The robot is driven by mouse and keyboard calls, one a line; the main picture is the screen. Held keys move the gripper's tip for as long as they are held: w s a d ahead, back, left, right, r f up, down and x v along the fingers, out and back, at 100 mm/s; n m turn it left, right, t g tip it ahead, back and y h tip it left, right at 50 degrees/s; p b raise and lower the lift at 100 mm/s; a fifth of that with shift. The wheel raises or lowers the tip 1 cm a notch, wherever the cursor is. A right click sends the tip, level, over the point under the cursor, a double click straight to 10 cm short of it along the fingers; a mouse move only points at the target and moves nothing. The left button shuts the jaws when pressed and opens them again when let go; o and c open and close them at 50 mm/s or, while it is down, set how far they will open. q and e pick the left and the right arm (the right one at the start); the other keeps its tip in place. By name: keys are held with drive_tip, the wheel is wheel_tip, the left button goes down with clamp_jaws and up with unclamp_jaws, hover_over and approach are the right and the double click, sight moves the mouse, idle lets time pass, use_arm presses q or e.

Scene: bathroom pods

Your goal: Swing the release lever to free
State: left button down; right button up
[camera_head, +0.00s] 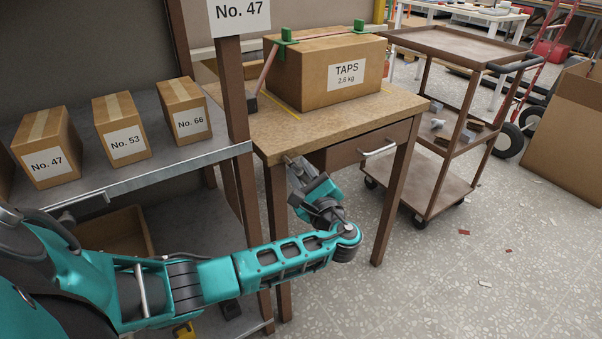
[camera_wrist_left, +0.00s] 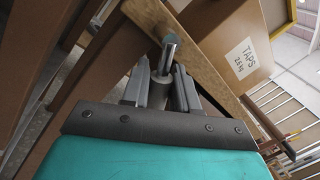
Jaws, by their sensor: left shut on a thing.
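A grey metal lever (camera_wrist_left: 169,50) with a rounded end shows at the table's edge in the left wrist view. My left gripper (camera_wrist_left: 165,85) is shut on it, with a finger on each side. In the head view my left gripper (camera_head: 294,166) is at the front left corner of the wooden table (camera_head: 300,130), just below the top. There the gripper and wrist mostly hide the lever. A cardboard box marked TAPS (camera_head: 300,80) sits on the table, with green corner pieces (camera_head: 287,36) and a red strap over its top. My right gripper is not in view.
A shelf (camera_head: 150,170) with several numbered boxes stands at left, its post (camera_head: 235,90) close beside the table. A drawer handle (camera_head: 378,149) sticks out right of my gripper. A brown cart (camera_head: 445,150) stands further right. The floor in front is mostly clear.

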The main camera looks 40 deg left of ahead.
use_arm(q)
drive_tip(key=c, duration=1)
unclamp_jaws()
drive_tip(key=p+v, duration=0.2)
drive_tip(key=v, duration=1.1)
drive_tip(key=shift+c, duration=0.2)
